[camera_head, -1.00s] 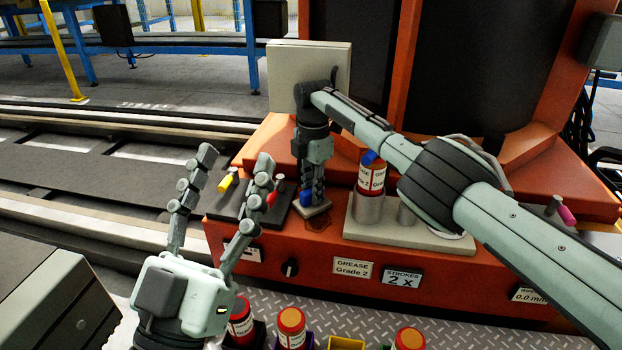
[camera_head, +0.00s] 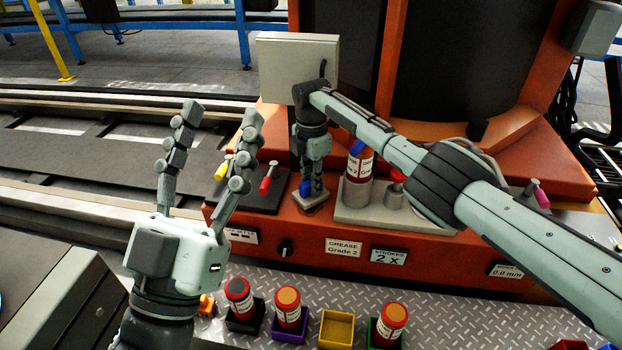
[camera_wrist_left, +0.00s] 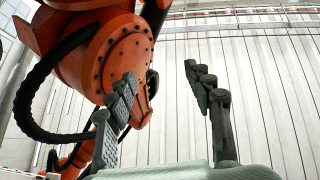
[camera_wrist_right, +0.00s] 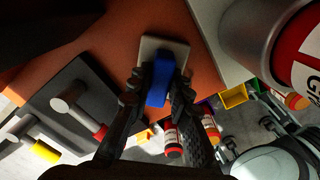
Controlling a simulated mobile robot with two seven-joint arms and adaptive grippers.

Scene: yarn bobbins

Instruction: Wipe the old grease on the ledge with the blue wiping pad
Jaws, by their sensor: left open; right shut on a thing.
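The wiping pad has a pale flat base (camera_head: 312,202) and a blue handle (camera_head: 305,188). It sits flat at the front part of the orange ledge (camera_head: 285,222). My right gripper (camera_head: 311,187) reaches down and is shut on the blue handle; the right wrist view shows this handle (camera_wrist_right: 160,82) between the fingers, with the base (camera_wrist_right: 165,44) beyond. I make out no grease clearly; the pad and gripper hide part of the ledge. My left gripper (camera_head: 220,120) is open and empty, fingers up, left of the ledge; its fingers also show in the left wrist view (camera_wrist_left: 163,110).
A black plate with yellow and red-handled pins (camera_head: 262,198) lies left of the pad. A grey block (camera_head: 375,215) carrying a red grease can (camera_head: 357,165) stands right of it. Several cans and a yellow bin (camera_head: 337,330) stand on the metal tread plate in front.

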